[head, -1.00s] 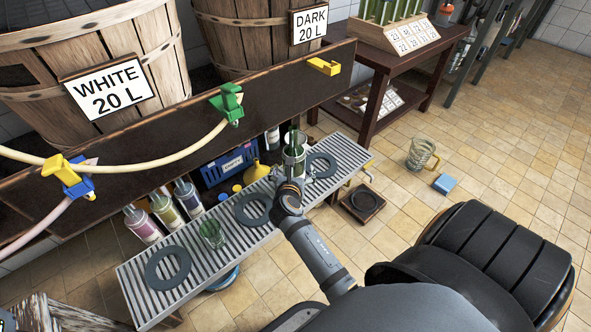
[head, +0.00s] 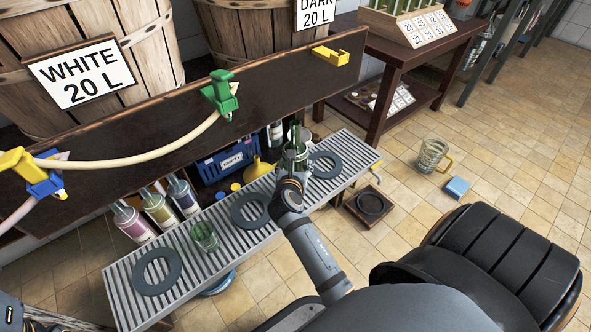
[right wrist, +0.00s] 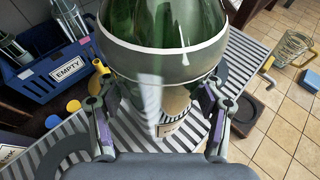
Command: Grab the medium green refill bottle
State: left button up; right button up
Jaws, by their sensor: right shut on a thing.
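A green glass bottle (head: 297,146) stands upright at the far part of the slatted metal bench, between two dark rings. It also fills the upper middle of the right wrist view (right wrist: 165,25), with a grey band around its body. My right gripper (head: 291,172) is at the bottle's near side. In the right wrist view its two fingers (right wrist: 158,108) sit on either side of the bottle and are shut on it. I cannot tell whether the bottle's base touches the bench.
The slatted bench (head: 128,296) carries dark rings (head: 157,272) and a small green glass (head: 205,237). Labelled bottles (head: 158,207), a blue EMPTY crate (head: 222,163) and a yellow funnel (head: 257,169) are behind it.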

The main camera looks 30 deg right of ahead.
aim_at(295, 143)
jog(key=c, duration=0.5)
jog(key=shift+r, duration=0.15)
notch_tip(295, 143, up, 10)
jog(key=p, duration=0.7)
jog(key=shift+p, duration=0.3)
